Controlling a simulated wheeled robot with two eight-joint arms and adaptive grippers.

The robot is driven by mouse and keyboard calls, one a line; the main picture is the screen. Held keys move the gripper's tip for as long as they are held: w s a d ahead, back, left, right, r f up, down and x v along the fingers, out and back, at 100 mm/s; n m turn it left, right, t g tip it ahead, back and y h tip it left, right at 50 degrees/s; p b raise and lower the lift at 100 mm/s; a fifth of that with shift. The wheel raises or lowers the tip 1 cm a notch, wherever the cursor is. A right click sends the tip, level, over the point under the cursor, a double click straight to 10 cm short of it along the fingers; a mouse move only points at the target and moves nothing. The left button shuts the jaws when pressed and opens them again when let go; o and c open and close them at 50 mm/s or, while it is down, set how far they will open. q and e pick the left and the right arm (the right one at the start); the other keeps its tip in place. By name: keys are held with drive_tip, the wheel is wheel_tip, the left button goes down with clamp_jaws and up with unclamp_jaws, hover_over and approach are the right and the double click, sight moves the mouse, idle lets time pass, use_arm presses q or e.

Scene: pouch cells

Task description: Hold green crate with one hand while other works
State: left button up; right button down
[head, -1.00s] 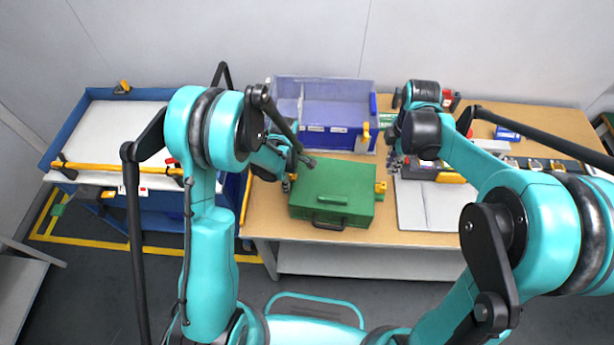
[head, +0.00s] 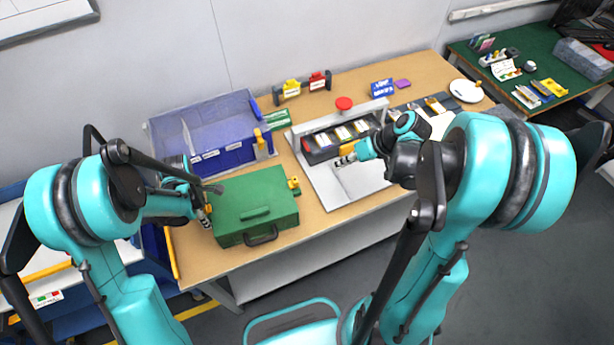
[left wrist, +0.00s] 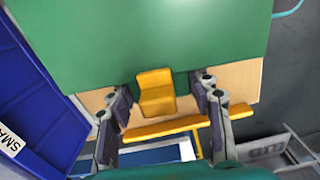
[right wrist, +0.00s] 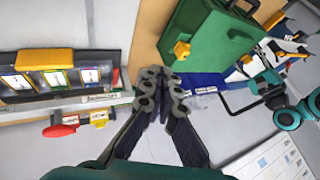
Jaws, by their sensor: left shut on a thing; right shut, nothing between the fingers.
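The green crate (head: 262,193) sits closed on the wooden table, with a black handle at its front and yellow latches at its sides. My left gripper (head: 207,216) is at the crate's left side. In the left wrist view my left gripper (left wrist: 165,97) is shut on the crate's side, its fingers either side of a yellow latch (left wrist: 155,92); the exact contact is hard to see. My right gripper (head: 343,160) is over the pale metal plate right of the crate. In the right wrist view its fingers (right wrist: 160,75) are together and empty.
A blue bin (head: 228,153) stands behind the crate. A black holder with several labelled cells (right wrist: 60,77) is beside my right gripper. A green side table (head: 525,75) stands far right.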

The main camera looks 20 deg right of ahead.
sight(296, 181)
drive_tip(key=shift+f, duration=0.1)
idle(0.3)
drive_tip(key=w+a+f, duration=0.3)
drive_tip(key=a+f, duration=0.4)
drive_tip(key=a, duration=0.1)
drive_tip(key=shift+w+a+f, duration=0.3)
drive_tip(key=shift+w+f, duration=0.05)
drive_tip(key=shift+a, duration=1.2)
use_arm(q)
drive_tip(key=shift+d, duration=0.1)
use_arm(e)
drive_tip(key=v, duration=1.2)
drive_tip(key=shift+d, duration=0.1)
